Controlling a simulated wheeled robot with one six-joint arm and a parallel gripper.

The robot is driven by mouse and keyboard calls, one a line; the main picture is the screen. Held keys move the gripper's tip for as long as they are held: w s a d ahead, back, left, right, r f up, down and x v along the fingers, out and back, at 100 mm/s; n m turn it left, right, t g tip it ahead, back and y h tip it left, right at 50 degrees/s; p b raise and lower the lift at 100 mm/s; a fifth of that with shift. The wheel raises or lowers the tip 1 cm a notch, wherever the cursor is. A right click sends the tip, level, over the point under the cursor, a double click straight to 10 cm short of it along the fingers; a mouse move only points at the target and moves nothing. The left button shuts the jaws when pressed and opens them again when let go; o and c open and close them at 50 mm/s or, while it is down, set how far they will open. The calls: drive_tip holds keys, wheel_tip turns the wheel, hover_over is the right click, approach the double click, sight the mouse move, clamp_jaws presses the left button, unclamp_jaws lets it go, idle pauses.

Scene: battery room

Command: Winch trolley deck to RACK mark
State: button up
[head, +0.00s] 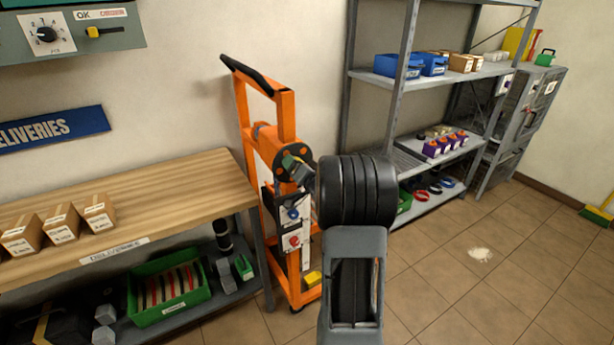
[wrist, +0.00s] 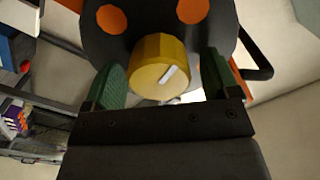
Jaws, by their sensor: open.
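The orange trolley (head: 262,140) stands between the workbench and the shelving. Its winch wheel (head: 283,160) is a dark disc with orange spots near the top of the frame. In the wrist view the winch wheel (wrist: 105,45) fills the top, with a yellow knob (wrist: 155,65) standing out from it. My gripper (head: 297,172) is at the wheel, and its green fingers (wrist: 162,80) are open on both sides of the knob. A gap shows on the right; contact on the left cannot be told. My arm hides part of the trolley. I cannot make out the deck or RACK mark.
A wooden workbench (head: 170,197) with small cartons (head: 61,222) stands left of the trolley. A green crate (head: 170,308) sits below it. Grey shelving (head: 400,95) stands at the right behind my arm. The tiled floor (head: 450,285) at the right is mostly clear.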

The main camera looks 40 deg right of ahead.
drive_tip(key=s+a+b, duration=0.1)
drive_tip(key=s, duration=1.2)
drive_tip(key=shift+a, duration=0.4)
drive_tip(key=w+n+b, duration=0.2)
drive_tip(key=w+n, duration=0.1)
drive_tip(key=w, duration=0.1)
drive_tip(key=w+d+n+b, duration=0.1)
drive_tip(key=w+n+b, duration=0.1)
drive_tip(key=w, duration=0.3)
drive_tip(key=w+n+b, duration=0.3)
drive_tip(key=w+n, duration=0.2)
drive_tip(key=shift+d+f, duration=0.3)
drive_tip(key=shift+f, duration=0.05)
drive_tip(key=shift+s, duration=0.1)
drive_tip(key=shift+c, duration=0.3)
